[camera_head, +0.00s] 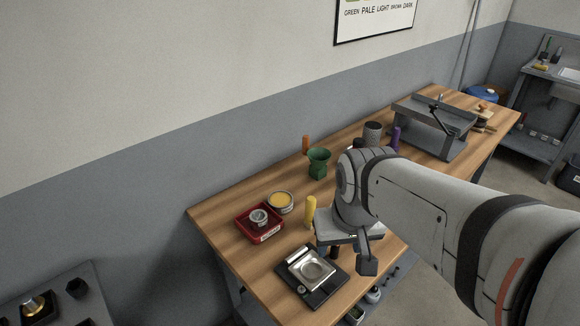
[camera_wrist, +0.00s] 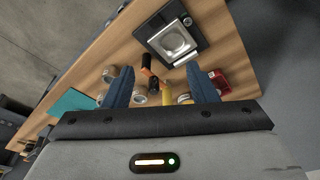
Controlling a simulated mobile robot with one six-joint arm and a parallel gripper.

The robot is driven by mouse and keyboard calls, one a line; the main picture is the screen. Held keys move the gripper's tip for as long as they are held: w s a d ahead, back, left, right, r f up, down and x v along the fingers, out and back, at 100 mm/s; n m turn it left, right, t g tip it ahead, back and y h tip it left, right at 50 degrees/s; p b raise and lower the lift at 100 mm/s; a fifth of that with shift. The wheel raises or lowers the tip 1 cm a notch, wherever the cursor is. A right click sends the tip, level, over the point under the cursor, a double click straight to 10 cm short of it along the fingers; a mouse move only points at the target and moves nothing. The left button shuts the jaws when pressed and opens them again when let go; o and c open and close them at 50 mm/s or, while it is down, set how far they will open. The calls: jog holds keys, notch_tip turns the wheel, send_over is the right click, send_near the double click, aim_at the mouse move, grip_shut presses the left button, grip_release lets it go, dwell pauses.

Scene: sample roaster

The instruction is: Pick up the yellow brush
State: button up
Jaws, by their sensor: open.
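The yellow brush (camera_head: 310,212) shows in the head view as an upright yellow shape on the wooden table, just left of my gripper. In the wrist view the yellow brush (camera_wrist: 166,98) is partly hidden by the gripper body, low between the two fingers. My gripper (camera_head: 350,258) is above the table, to the right of the brush and apart from it. In the wrist view the fingers of my gripper (camera_wrist: 162,73) are spread wide, with nothing held between them.
A black scale with a silver pan (camera_head: 312,268) lies near the front edge. A red tray (camera_head: 258,224) and a yellow-filled tin (camera_head: 280,202) are left of the brush. A green cup (camera_head: 318,162) stands behind.

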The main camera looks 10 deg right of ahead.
jog(key=w+m+g+p, duration=0.1)
jog(key=w+m+p, duration=0.25)
jog(key=w, duration=0.95)
jog(key=m+g+p, duration=0.2)
jog(key=p, duration=0.2)
send_over(310, 210)
jog(key=w, duration=0.2)
notch_tip(310, 210, down, 9)
jog(key=shift+s+r, duration=0.1)
jog(key=shift+r, duration=0.05)
jog(key=f, duration=0.2)
jog(key=f+p, duration=0.1)
jog(key=f, duration=0.2)
jog(key=f+p, duration=0.1)
jog(key=f, duration=0.2)
jog(key=shift+d, duration=0.25)
jog(key=shift+c, duration=0.3)
jog(key=c, duration=1)
notch_tip(310, 210, up, 10)
jog(key=shift+r+b, duration=0.1)
jog(key=shift+b, duration=0.65)
